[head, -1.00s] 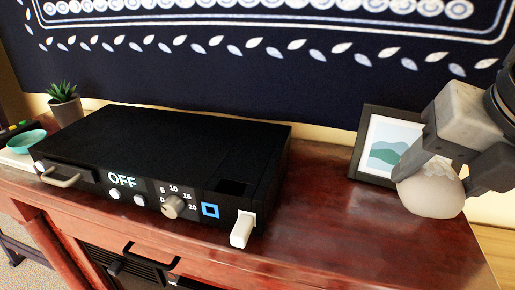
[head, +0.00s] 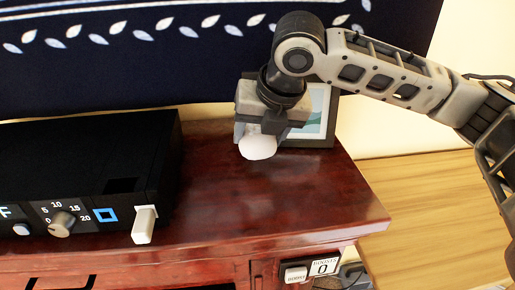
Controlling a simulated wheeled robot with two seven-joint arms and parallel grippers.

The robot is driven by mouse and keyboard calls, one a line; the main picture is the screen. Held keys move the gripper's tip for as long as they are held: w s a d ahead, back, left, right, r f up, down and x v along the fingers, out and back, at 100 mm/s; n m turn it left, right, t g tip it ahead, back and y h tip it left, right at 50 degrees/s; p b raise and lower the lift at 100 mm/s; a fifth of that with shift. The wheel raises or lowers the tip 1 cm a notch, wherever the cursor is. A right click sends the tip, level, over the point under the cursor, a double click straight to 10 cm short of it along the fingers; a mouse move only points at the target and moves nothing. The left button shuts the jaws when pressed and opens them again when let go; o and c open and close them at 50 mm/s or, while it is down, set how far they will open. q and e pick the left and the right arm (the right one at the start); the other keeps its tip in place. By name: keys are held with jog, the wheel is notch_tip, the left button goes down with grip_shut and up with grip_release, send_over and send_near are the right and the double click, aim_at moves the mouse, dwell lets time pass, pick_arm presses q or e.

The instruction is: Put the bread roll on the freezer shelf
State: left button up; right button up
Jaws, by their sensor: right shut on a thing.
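My right gripper (head: 258,132) is over the back right part of the red-brown cabinet top, pointing down. It is shut on a pale, smooth, rounded thing (head: 258,147), whose lower part shows below the fingers. I cannot tell from its look whether this is the bread roll, nor whether it touches the cabinet top. No freezer shelf shows in the head view. My left gripper is not in view.
A black device (head: 100,150) with a dial (head: 62,223) and a white lever (head: 144,224) stands left on the cabinet top (head: 300,200). A picture frame (head: 318,110) stands behind my right gripper. Wooden floor (head: 440,200) lies to the right.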

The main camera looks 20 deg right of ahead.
jog(key=shift+w+f, duration=0.2)
jog(key=shift+f, duration=0.05)
jog(key=shift+w+f, duration=0.2)
jog(key=shift+f, duration=1.6)
jog(key=o, duration=1)
jog(key=shift+f, duration=0.1)
